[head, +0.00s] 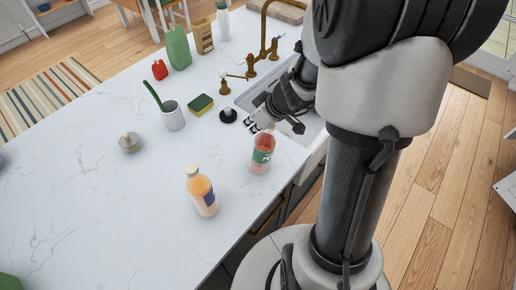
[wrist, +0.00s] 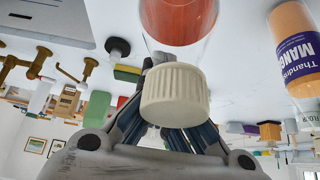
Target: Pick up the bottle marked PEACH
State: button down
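A bottle with red-orange contents, a green label and a white cap (head: 263,152) stands upright on the white counter near the sink. Its label is too small to read in full. In the wrist view its white cap (wrist: 175,96) is large and close, and its clear neck and red body run up out of the frame. My gripper (head: 259,124) is at the bottle's top, just behind it in the head view.
A second bottle (head: 201,191), orange with a purple label reading MANGO in the wrist view (wrist: 297,50), stands nearby to the left.

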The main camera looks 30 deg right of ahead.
jog(key=shift+r, duration=0.15)
dwell(0.6)
notch_tip(320, 180, up, 20)
jog(key=p, duration=0.6)
jog(key=c, duration=2.4)
grip_release()
jog(key=shift+c, duration=2.4)
grip_release()
